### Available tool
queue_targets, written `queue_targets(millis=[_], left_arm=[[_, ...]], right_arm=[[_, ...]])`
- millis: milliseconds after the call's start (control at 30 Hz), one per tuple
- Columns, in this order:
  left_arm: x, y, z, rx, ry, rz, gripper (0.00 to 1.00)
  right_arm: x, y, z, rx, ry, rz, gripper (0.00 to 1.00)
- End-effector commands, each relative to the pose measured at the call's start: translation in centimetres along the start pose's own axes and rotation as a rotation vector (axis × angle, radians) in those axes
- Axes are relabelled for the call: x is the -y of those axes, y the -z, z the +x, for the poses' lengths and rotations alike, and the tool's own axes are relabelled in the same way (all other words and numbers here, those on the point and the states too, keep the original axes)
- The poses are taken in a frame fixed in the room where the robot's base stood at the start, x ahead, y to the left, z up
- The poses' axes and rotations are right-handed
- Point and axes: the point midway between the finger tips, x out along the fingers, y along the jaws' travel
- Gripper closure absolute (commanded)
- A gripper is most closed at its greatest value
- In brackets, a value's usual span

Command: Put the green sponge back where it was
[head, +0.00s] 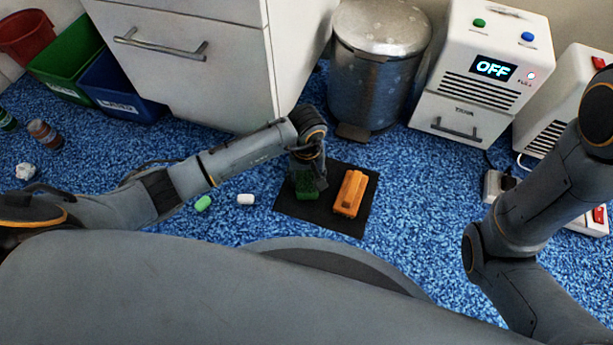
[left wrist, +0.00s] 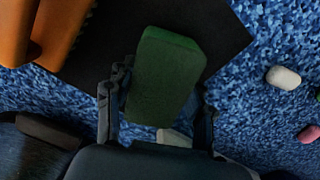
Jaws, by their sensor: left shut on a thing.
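The green sponge (head: 305,186) is at the left part of a black mat (head: 341,226) on the blue carpet. My left gripper (head: 308,172) comes down over it and is shut on it. In the left wrist view the sponge (left wrist: 165,78) sits between the two fingers (left wrist: 158,112), its far end reaching out past them over the mat (left wrist: 105,50). I cannot tell whether the sponge touches the mat. My right arm shows at the right, but its gripper is not in view.
An orange object (head: 350,193) lies on the mat right of the sponge. A green piece (head: 203,203) and a white piece (head: 245,199) lie on the carpet to the left. A metal bin (head: 372,75), a white cabinet (head: 190,60) and a white machine reading OFF (head: 480,75) stand behind.

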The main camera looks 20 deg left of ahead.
Motion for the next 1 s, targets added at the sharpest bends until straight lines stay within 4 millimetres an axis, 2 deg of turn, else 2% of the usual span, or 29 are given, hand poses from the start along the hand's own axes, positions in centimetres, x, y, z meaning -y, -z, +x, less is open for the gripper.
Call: queue_targets(millis=[33, 100, 133, 433, 533, 667, 1000], left_arm=[[0.0, 0.0, 0.1, -0.001, 0.001, -0.001, 0.41], [0.0, 0.0, 0.1, 0.000, 0.001, -0.001, 0.27], [0.0, 0.0, 0.1, 0.000, 0.000, -0.001, 0.24], [0.0, 0.0, 0.0, 0.000, 0.000, -0.001, 0.24], [0.0, 0.1, -0.8, 0.000, -0.001, -0.001, 0.24], [0.1, 0.2, -2.8, -0.004, 0.000, -0.001, 0.24], [0.1, 0.1, -9.7, -0.003, 0.000, 0.000, 0.24]], right_arm=[[0.0, 0.0, -0.1, 0.000, 0.000, 0.000, 1.00], [0.0, 0.0, 0.0, 0.000, 0.000, 0.000, 1.00], [0.0, 0.0, 0.0, 0.000, 0.000, 0.000, 1.00], [0.0, 0.0, 0.0, 0.000, 0.000, 0.000, 1.00], [-0.1, -0.2, 0.6, 0.000, 0.000, 0.000, 1.00], [-0.5, -0.8, 2.1, 0.001, 0.000, 0.000, 1.00], [-1.5, -2.5, 6.9, 0.001, 0.000, -0.001, 1.00]])
